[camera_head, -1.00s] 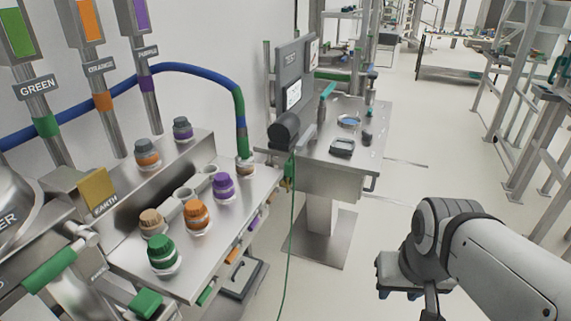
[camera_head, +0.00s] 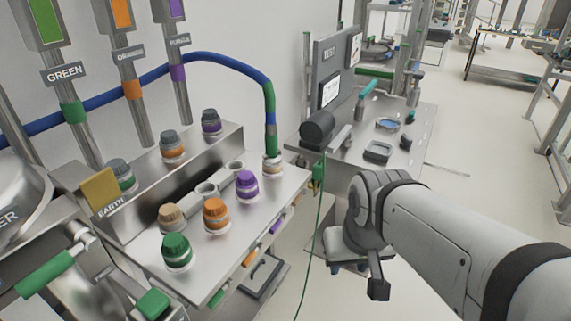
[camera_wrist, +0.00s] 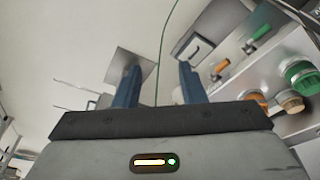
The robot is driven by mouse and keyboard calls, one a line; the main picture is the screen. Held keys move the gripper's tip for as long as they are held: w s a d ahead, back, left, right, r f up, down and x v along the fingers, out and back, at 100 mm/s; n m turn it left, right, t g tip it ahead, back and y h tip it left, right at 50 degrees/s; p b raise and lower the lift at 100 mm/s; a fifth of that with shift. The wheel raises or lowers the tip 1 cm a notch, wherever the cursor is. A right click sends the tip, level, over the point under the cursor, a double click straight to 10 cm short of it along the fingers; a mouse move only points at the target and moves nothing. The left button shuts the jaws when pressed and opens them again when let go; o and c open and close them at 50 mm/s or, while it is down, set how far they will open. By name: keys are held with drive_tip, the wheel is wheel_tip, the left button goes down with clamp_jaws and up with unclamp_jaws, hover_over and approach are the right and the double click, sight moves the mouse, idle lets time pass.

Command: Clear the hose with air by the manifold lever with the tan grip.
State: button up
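The manifold (camera_head: 205,275) is a steel block at the left with coloured caps on top. Along its front edge stick out levers with green (camera_head: 218,297), orange (camera_head: 250,257) and purple (camera_head: 275,227) grips. The blue hose (camera_head: 225,62) arches over and ends upright at the manifold's far right corner. My gripper (camera_head: 349,267) is right of the manifold, pointing down, clear of it. In the wrist view my gripper (camera_wrist: 158,75) has its blue fingers apart and empty; green and orange grips show at right.
A steel test stand (camera_head: 415,115) with a screen and trays stands beyond my arm. A thin green cable (camera_head: 318,225) hangs between it and the manifold. A dark-framed tray (camera_head: 262,275) lies low below the levers. Open floor (camera_head: 470,215) is at right.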

sight(299, 201)
drive_tip(key=shift+o, duration=0.5)
drive_tip(key=shift+w+f, duration=0.15)
drive_tip(key=shift+w, duration=0.15)
drive_tip(key=w+d+f+n+t+b, duration=0.25)
drive_tip(key=w+f+n, duration=0.2)
drive_tip(key=w, duration=0.65)
drive_tip(key=w+d+f+n+t+b, duration=0.1)
drive_tip(key=w+f+n+t+b, duration=0.3)
drive_tip(key=w, duration=0.7)
drive_tip(key=w+d+f+n+t+b, duration=0.25)
drive_tip(key=w+f+n, duration=0.2)
drive_tip(key=w, duration=0.75)
drive_tip(key=w+a+f+n+y+b, duration=0.1)
drive_tip(key=w+f+n+y+b, duration=0.1)
drive_tip(key=f+n, duration=0.2)
drive_tip(key=w+a+f+n+t+y+b, duration=0.1)
drive_tip(key=w+a+f+n+y+b, duration=0.1)
drive_tip(key=w+f+n+y, duration=0.1)
drive_tip(key=w+a+f+n+y+b, duration=0.2)
drive_tip(key=w+f+n+y, duration=0.1)
drive_tip(key=f+n, duration=0.2)
drive_tip(key=shift+w+f+t, duration=0.2)
drive_tip(key=shift+f+t, duration=0.2)
drive_tip(key=shift+f, duration=0.7)
drive_tip(key=x, duration=0.7)
drive_tip(key=shift+w+a, duration=0.1)
drive_tip(key=shift+a, duration=0.05)
